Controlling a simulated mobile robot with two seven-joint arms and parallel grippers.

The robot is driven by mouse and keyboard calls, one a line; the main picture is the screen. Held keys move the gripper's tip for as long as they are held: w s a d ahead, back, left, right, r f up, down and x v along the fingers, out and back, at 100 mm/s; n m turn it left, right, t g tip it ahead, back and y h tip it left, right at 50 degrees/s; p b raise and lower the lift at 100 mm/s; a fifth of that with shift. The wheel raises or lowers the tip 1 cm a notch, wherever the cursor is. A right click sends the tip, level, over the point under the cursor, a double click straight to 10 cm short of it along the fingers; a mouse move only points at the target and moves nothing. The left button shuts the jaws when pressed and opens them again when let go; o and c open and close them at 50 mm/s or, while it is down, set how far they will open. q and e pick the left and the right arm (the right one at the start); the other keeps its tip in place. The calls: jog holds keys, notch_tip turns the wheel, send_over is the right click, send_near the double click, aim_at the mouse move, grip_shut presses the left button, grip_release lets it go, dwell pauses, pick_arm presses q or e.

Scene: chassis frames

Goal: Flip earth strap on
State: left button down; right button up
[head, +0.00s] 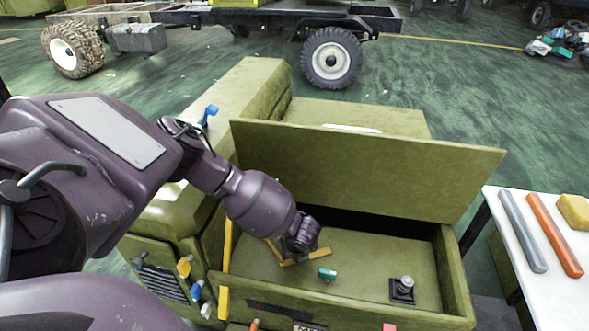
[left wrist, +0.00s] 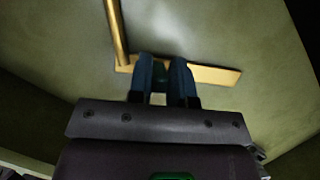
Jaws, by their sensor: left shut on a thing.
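My left gripper (head: 296,256) reaches down into the open green compartment (head: 442,265). It is shut at an angled yellow piece on the compartment's floor. In the left wrist view, the fingers (left wrist: 162,78) point at the piece's flat yellow bar (left wrist: 212,75), with a yellow rod (left wrist: 116,30) rising from its left end. Something dark green shows between the fingertips; most of it is hidden. I cannot tell which part is the earth strap. A small teal knob (head: 326,273) stands apart, right of the gripper. My right gripper is not in view.
The raised green lid (head: 370,170) stands behind the gripper. A black-based knob (head: 402,290) sits at the compartment's right. Coloured levers (head: 197,290) line the front left. A white table (head: 552,300) at right holds grey and orange bars.

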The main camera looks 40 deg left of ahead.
pick_arm(q)
jog(key=shift+s+d+r+m+t+p, duration=0.15)
jog(key=shift+d+m+t+p, duration=0.25)
jog(key=shift+m, duration=0.4)
jog(key=m, duration=0.1)
jog(key=m+h+p, duration=0.1)
jog(key=shift+s+d+m+t, duration=0.2)
jog(key=shift+m+t, duration=0.1)
jog(key=shift+s+d+m+h, duration=0.15)
jog(key=shift+m+h, duration=0.05)
jog(key=shift+m, duration=0.35)
jog(key=shift+s+d+m+h, duration=0.1)
jog(key=shift+s+m+h, duration=0.1)
jog(key=shift+m, duration=0.35)
jog(key=shift+s+d+f+m+t+h+p, duration=0.15)
jog(key=shift+m+h+p, duration=0.1)
jog(key=shift+m, duration=0.25)
jog(key=shift+s+f+m+t+h+p, duration=0.1)
jog(key=shift+s+m+t+h+p, duration=0.1)
jog(key=shift+m, duration=0.3)
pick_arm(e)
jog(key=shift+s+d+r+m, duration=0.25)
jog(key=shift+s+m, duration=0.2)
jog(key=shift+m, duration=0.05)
pick_arm(q)
jog(key=c, duration=1)
grip_release()
jog(key=shift+c, duration=0.2)
jog(key=shift+r, duration=0.2)
